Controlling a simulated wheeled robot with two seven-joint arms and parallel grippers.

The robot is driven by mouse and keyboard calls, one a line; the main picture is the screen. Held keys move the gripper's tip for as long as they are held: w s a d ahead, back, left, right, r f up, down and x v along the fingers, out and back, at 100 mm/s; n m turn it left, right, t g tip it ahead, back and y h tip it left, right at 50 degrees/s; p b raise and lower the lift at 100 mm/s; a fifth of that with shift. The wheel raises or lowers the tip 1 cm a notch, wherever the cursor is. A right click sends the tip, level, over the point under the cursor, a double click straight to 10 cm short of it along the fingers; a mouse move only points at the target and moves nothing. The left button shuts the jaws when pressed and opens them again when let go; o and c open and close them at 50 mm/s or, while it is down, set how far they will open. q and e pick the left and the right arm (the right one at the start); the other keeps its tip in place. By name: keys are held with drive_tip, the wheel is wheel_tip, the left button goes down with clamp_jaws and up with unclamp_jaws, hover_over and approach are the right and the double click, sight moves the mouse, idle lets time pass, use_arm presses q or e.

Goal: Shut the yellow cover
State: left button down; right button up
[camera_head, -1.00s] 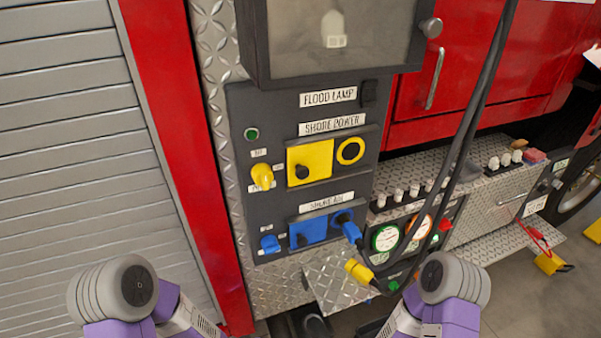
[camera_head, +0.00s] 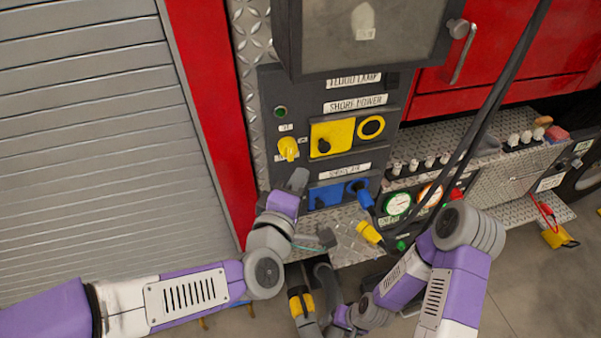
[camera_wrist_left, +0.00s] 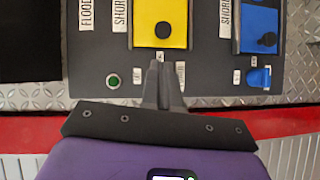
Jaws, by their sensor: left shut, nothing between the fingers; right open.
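The yellow cover (camera_head: 332,133), a square plate with a black knob (camera_head: 324,146), sits on the dark panel under the SHORE POWER label. The yellow-ringed round socket (camera_head: 371,127) to its right is uncovered. My left gripper (camera_head: 298,178) is shut and empty, below the cover in the head view. In the left wrist view its fingertips (camera_wrist_left: 160,68) are just below the cover (camera_wrist_left: 150,12) and its knob (camera_wrist_left: 163,30); I cannot tell the gap in depth. My right arm (camera_head: 458,275) folds in low at the right; its gripper's fingers are hard to make out.
A yellow switch (camera_head: 288,148) is left of the cover. A blue cover (camera_head: 325,195) and plugged blue socket (camera_head: 360,190) lie below. Thick black cables (camera_head: 490,100) hang at the right, with a yellow connector (camera_head: 369,232). A lamp box (camera_head: 365,35) overhangs above.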

use_arm(q)
approach(319, 142)
drive_tip(key=x, duration=0.4)
drive_tip(key=shift+w, duration=0.2)
